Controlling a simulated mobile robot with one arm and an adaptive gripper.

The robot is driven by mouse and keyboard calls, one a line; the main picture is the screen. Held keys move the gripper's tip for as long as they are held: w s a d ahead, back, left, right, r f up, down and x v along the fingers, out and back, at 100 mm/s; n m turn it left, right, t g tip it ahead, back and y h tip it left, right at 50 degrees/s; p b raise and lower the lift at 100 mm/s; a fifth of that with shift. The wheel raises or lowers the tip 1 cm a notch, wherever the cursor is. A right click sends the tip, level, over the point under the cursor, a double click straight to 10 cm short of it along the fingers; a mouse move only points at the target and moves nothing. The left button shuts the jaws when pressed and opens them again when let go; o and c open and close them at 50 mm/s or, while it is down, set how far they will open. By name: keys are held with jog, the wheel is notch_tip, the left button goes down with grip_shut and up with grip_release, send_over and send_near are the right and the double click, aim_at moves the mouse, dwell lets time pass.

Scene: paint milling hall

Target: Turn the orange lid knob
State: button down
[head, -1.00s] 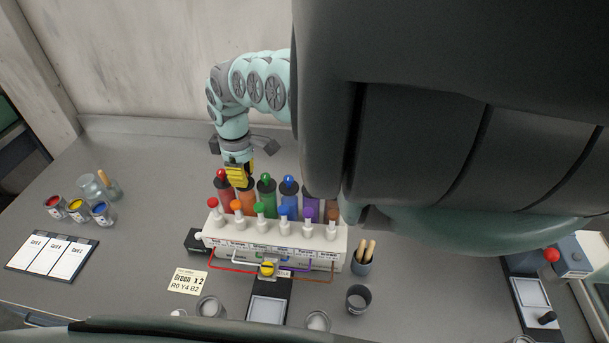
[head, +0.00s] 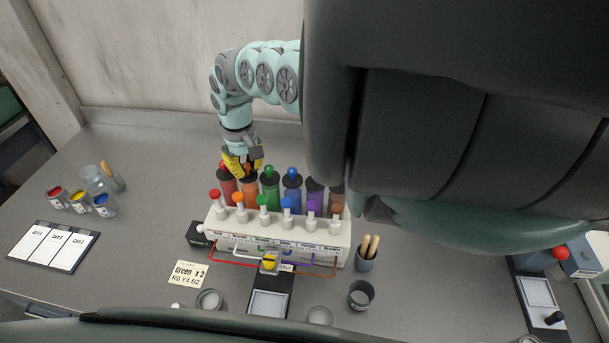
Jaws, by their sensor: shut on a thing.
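The orange canister (head: 250,190) stands second from the left in the row behind the white dispenser. Its orange lid knob (head: 248,169) shows as a small patch between my yellow fingers. My gripper (head: 246,167) points down from above and is shut on the knob. The fingers hide most of the knob and part of the lid. The canister looks upright.
A red canister (head: 228,186) stands close on the left and a green one (head: 269,188) close on the right. The white dispenser (head: 282,232) with several plungers stands in front. Paint jars (head: 78,202) and a card board (head: 53,246) lie left. Bench between is clear.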

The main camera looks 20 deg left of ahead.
aim_at(245, 164)
jog(key=shift+w+m, duration=0.1)
jog(key=shift+m, duration=0.2)
jog(key=c, duration=1.1)
grip_release()
jog(key=shift+a, duration=0.15)
jog(key=shift+c, duration=0.2)
jog(key=o, duration=0.3)
notch_tip(245, 164, up, 12)
jog(key=shift+r, duration=0.1)
